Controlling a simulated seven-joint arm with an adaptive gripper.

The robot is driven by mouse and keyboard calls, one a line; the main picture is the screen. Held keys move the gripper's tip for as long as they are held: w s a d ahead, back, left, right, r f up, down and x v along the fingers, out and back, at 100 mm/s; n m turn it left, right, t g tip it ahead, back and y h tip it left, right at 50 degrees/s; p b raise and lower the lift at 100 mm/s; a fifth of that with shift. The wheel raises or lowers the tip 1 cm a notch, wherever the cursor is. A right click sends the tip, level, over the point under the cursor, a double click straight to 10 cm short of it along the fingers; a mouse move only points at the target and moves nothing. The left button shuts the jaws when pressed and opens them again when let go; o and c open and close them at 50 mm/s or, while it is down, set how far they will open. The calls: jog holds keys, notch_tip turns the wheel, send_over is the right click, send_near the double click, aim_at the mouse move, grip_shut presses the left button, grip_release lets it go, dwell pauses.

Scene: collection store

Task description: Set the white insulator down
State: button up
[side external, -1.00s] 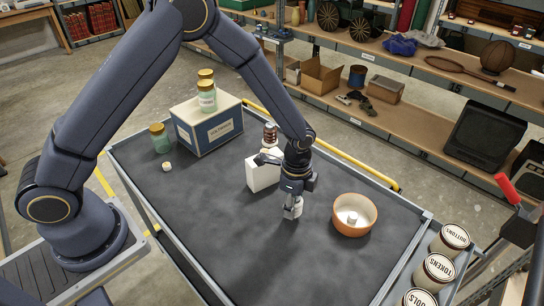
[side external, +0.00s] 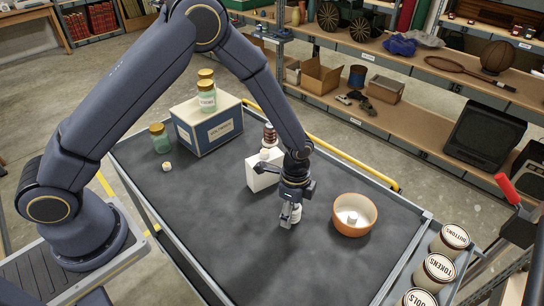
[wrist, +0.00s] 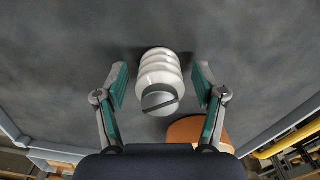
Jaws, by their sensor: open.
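The white insulator (wrist: 160,72) is a ribbed white piece with a grey slotted end, between my gripper's two fingers in the wrist view. Dark gaps show on both sides of it, so the fingers do not touch it. My gripper (wrist: 161,88) is open around it. In the side view, my gripper (side external: 290,216) is low over the dark table top (side external: 225,235), and the insulator (side external: 297,213) shows partly behind the fingers. It appears to stand on the table.
An orange bowl (side external: 344,228) holding a small white piece stands right of my gripper. A white box (side external: 262,175) with a brown ribbed insulator (side external: 269,134) near it stands behind. A blue-white box (side external: 212,132) carries jars. The table's front area is clear.

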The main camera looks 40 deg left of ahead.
notch_tip(320, 180, up, 12)
jog(key=shift+r, duration=0.15)
jog(key=s+a+r+n+t, duration=0.2)
jog(key=s+a+r+n, duration=0.25)
jog(key=r, duration=0.35)
jog(key=s+a+r+n+t, duration=0.1)
jog(key=s+a+r+n, duration=0.2)
jog(key=a+r, duration=0.35)
jog(key=s+a+r+n+t, duration=0.1)
jog(key=s+a+r+n, duration=0.1)
jog(key=s, duration=0.3)
jog(key=s+a+r+n+t, duration=0.1)
jog(key=s+a+r+n, duration=0.1)
jog(key=s+n, duration=0.3)
jog(key=shift+s+r+t, duration=0.3)
jog(key=shift+s, duration=0.45)
